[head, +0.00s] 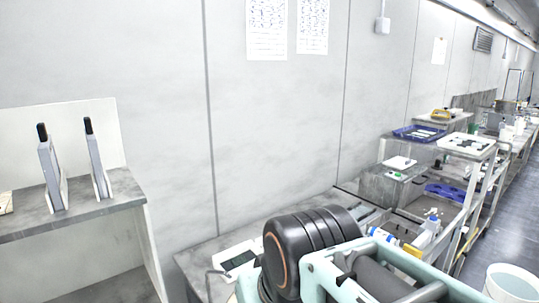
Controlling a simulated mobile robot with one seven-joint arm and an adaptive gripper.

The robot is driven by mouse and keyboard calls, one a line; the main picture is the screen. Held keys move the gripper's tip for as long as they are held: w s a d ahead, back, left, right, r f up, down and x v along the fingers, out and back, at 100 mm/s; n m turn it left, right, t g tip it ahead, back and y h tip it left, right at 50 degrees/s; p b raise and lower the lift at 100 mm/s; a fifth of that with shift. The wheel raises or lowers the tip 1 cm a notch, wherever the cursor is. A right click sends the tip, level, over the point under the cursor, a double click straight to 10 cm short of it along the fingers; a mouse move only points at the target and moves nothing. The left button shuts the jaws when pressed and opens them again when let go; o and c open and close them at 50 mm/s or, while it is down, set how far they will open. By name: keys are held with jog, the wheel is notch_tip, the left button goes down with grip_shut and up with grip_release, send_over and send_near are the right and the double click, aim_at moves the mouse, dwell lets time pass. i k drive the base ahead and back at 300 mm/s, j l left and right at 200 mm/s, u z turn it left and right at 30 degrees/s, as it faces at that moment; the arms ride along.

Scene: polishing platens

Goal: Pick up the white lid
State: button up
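I cannot clearly make out a white lid in the head view. A white round tub (512,284) is cut off at the bottom right corner, and its top looks open. A small flat white piece (399,162) lies on a shelf right of centre; it is too small to tell what it is. My gripper does not show. Dark rounded and pale green parts at the bottom centre hide much of the bench behind them.
A grey bench (196,262) runs along the wall. Racks at right hold a blue tray (419,133), a white tray (466,144) and bottles (431,226). A shelf (85,219) at left carries two upright grey holders. The aisle floor (512,215) at far right looks clear.

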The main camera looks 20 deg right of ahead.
aim_at(399, 163)
jog(key=z, duration=1.6)
jog(key=u, duration=0.5)
jog(key=i+l+u, duration=0.4)
jog(key=l+u, duration=0.15)
jog(key=l, duration=0.15)
jog(key=i+l+u, duration=0.1)
jog(key=l, duration=0.25)
jog(key=i+l, duration=0.2)
jog(key=l, duration=0.2)
jog(key=i+l+u, duration=0.15)
jog(key=l, duration=0.2)
jog(key=i+l, duration=0.15)
jog(key=l, duration=0.25)
jog(key=i+l, duration=0.1)
jog(key=l, duration=0.25)
jog(key=i+l, duration=0.1)
jog(key=l, duration=0.3)
jog(key=i+l, duration=0.1)
jog(key=l, duration=0.25)
jog(key=i+l, duration=0.15)
jog(key=l, duration=0.2)
jog(key=u, duration=0.05)
